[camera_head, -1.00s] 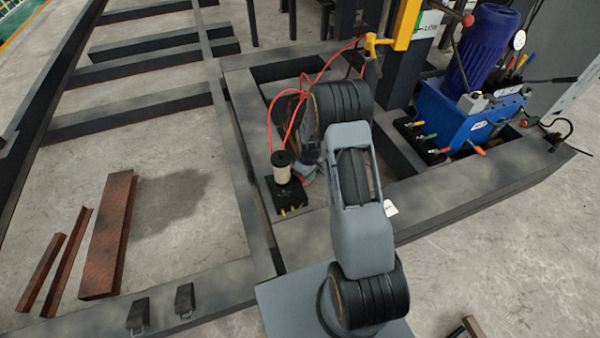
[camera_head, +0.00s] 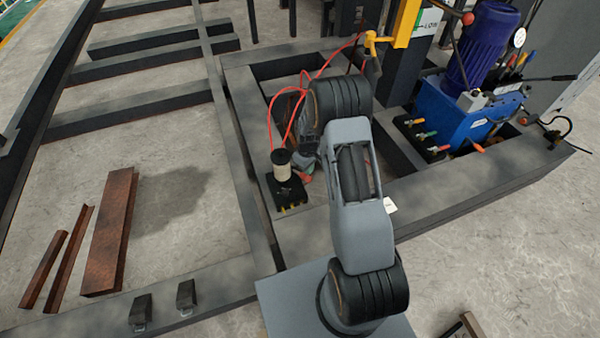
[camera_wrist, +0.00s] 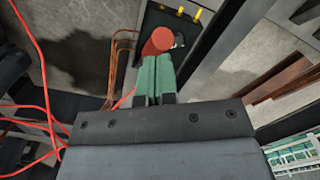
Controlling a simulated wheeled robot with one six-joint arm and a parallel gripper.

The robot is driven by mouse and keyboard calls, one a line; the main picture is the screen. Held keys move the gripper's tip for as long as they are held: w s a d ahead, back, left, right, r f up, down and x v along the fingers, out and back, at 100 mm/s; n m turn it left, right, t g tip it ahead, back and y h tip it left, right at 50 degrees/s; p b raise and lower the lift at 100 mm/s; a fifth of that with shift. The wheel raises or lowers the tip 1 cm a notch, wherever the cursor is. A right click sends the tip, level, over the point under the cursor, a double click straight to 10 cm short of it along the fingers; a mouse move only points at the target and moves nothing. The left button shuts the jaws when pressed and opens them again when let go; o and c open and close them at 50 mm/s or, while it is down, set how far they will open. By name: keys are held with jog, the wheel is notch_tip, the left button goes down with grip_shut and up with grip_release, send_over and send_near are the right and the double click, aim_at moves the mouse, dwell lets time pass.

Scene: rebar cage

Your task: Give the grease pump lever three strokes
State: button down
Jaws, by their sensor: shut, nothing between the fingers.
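The grease pump (camera_head: 282,170) has a cream cylinder with a dark cap on a black base with yellow fittings. It stands inside the dark frame, left of my arm in the head view. In the wrist view, part of a black base with yellow fittings (camera_wrist: 181,14) shows at the top. A red round knob (camera_wrist: 157,41), seemingly the end of the pump lever, lies just beyond my green fingertips (camera_wrist: 155,66). My gripper is shut and empty. It appears at or very close to the knob; whether they touch is unclear. The lever's shaft is hidden.
Red hoses (camera_head: 270,115) loop beside the pump. Dark frame beams (camera_head: 245,165) surround it. A blue hydraulic unit (camera_head: 455,115) with a motor stands at the right. Rusty steel pieces (camera_head: 110,235) lie on the open floor at the left.

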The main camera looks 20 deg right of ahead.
jog(key=shift+s+f, duration=0.4)
jog(key=shift+s, duration=0.05)
jog(key=shift+f+b, duration=0.1)
jog(key=shift+b, duration=0.2)
jog(key=shift+s+f, duration=0.45)
jog(key=shift+s+f+b, duration=0.5)
jog(key=shift+f, duration=0.15)
jog(key=shift+s+f+b, duration=0.35)
jog(key=shift+s+f, duration=0.05)
jog(key=shift+f, duration=0.1)
dwell(0.4)
